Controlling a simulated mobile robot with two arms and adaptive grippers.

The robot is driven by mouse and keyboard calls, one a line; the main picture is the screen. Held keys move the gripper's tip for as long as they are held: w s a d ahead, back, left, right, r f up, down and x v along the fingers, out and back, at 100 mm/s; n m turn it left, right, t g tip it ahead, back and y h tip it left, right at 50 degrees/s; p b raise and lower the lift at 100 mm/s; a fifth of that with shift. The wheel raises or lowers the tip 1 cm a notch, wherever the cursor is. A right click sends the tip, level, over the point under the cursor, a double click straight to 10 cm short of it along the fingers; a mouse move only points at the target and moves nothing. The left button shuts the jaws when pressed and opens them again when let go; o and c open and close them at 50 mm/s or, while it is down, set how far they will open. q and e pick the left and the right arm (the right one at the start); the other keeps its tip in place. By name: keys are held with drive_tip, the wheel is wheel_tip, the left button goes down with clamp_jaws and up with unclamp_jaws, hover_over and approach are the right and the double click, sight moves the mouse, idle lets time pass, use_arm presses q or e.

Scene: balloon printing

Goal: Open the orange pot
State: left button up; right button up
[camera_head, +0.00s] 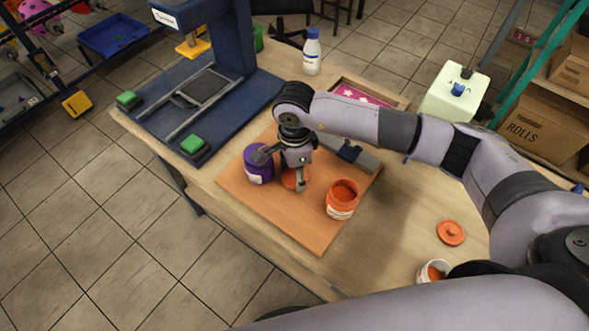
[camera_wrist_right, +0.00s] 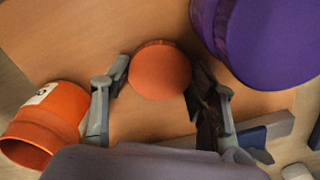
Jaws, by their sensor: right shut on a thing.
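The orange pot (camera_head: 341,203) stands upright with an open top on the wooden board (camera_head: 310,232); its orange contents show. In the right wrist view the open orange pot (camera_wrist_right: 47,122) is at the lower left, apart from the fingers. My right gripper (camera_head: 284,175) is left of the pot, beside a purple pot (camera_head: 258,166). It is shut on an orange lid (camera_wrist_right: 160,72), which shows between its fingers in the right wrist view. In the head view the lid (camera_head: 293,179) is partly hidden by the gripper. My left gripper is not in view.
Another orange lid (camera_head: 451,232) lies on the table at the right, near an open white-labelled pot (camera_head: 433,271). A blue press (camera_head: 225,60) stands at the left. A white bottle (camera_head: 312,52) and pink tray (camera_head: 362,92) are behind. The table right of the board is mostly clear.

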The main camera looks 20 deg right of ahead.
sight(294, 176)
drive_tip(key=shift+f, duration=0.15)
drive_tip(key=o, duration=1.3)
drive_tip(key=shift+r, duration=0.35)
wheel_tip(294, 176, up, 12)
drive_tip(key=b, duration=0.1)
drive_tip(key=shift+f, duration=0.2)
